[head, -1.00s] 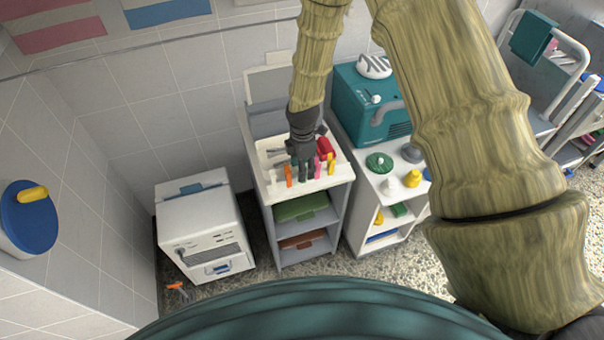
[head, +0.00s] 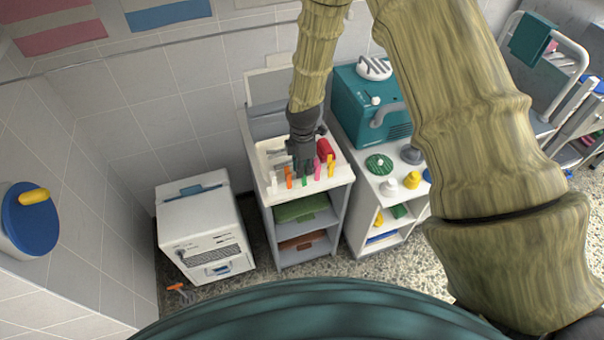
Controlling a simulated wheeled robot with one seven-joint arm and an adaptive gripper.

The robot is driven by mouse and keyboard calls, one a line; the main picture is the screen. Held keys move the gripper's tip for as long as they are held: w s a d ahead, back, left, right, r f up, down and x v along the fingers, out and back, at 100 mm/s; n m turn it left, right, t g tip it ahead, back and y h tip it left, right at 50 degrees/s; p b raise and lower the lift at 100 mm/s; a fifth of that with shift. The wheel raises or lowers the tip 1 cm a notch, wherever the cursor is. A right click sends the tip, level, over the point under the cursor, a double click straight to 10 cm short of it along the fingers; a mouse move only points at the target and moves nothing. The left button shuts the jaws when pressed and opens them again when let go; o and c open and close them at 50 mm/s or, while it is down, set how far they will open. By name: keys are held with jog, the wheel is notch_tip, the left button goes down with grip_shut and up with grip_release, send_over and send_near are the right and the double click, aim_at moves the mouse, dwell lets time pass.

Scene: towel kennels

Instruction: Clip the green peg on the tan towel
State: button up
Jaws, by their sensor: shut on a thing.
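My gripper (head: 305,168) points down over the white tray top of the grey shelf cart and is shut on the green peg (head: 305,181). Only a small green end of the peg shows below the fingers; the rest is hidden. It sits in the row of pegs at the front of the top; I cannot tell whether it touches the tray. I cannot make out a tan towel for sure. A pale cloth (head: 250,3) at the top edge is cut off.
Orange (head: 289,178), pink (head: 317,169) and yellow (head: 331,166) pegs stand close beside my gripper. A red object (head: 325,149) lies behind. A white cabinet (head: 203,230) is left, a teal machine (head: 370,105) right. Striped towels (head: 167,14) hang on the line.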

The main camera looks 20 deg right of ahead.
jog(key=shift+r+p, duration=2.15)
jog(key=shift+r, duration=1.3)
jog(key=shift+f, duration=0.1)
